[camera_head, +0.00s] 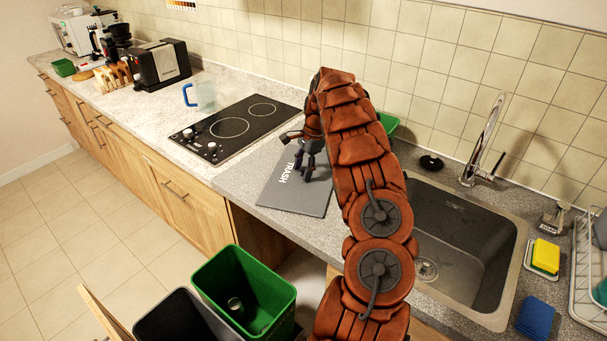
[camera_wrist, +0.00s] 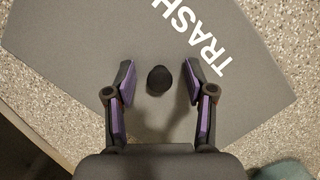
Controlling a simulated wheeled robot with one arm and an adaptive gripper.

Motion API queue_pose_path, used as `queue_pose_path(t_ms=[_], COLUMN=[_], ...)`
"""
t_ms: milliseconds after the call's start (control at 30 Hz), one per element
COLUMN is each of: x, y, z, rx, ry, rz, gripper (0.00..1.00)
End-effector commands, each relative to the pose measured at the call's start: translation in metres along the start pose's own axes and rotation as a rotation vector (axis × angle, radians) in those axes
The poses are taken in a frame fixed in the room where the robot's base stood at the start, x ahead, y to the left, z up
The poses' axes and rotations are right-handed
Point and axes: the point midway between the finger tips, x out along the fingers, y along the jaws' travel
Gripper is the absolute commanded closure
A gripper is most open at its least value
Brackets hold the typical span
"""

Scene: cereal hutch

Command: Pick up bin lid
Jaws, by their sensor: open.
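The bin lid (camera_head: 287,199) is a flat grey panel with white "TRASH" lettering, lying on the countertop between the hob and the sink. In the wrist view the lid (camera_wrist: 80,50) fills much of the picture, with a dark round knob (camera_wrist: 159,79) standing on it. My gripper (camera_head: 306,174) is over the lid. In the wrist view my gripper (camera_wrist: 160,85) is open, with one purple-padded finger on each side of the knob and gaps on both sides. In the head view my arm and gripper hide part of the lid and the knob.
A green bin (camera_head: 245,290) and a dark grey bin (camera_head: 185,318) stand in a pulled-out drawer below the counter. The sink (camera_head: 455,235) is to the right.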

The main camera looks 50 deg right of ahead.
Motion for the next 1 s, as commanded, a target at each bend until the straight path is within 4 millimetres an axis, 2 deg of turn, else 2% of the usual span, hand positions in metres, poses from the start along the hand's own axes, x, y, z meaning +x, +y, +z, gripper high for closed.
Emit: queue_pose_path(t_ms=[233, 733, 1000], x=[0.0008, 0.0015, 0.0022], y=[-0.0001, 0.0003, 0.0009], z=[0.0, 0.0001, -0.0001], rx=[0.0, 0.0, 0.001], ry=[0.0, -0.001, -0.002], rz=[0.0, 0.002, 0.004], gripper=[0.48, 1.0, 1.0])
